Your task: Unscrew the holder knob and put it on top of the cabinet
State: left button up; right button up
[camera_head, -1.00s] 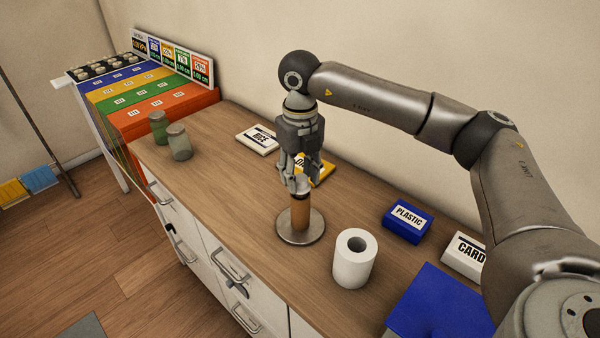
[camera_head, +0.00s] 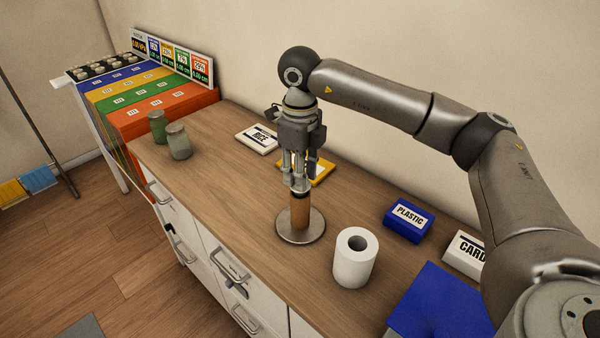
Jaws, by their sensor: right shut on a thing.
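The holder (camera_head: 300,224) stands upright on the wooden cabinet top (camera_head: 225,190), with a round metal base and a brown post. My right gripper (camera_head: 301,187) points straight down over the top of the post, its fingers shut on the holder knob. The knob is mostly hidden by the fingers, and I cannot tell whether it is still on the post. My left gripper is not in view.
A white paper roll (camera_head: 354,260) stands right of the holder. The cabinet top left of the holder is clear.

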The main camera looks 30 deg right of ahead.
jog(key=n, duration=0.5)
jog(key=shift+n+b, duration=0.35)
jog(key=shift+n, duration=0.05)
jog(key=n, duration=0.3)
jog(key=shift+b, duration=0.3)
jog(key=n, duration=0.4)
jog(key=n+b, duration=0.1)
jog(key=n, duration=0.3)
jog(key=shift+s, duration=0.1)
jog(key=o, duration=0.7)
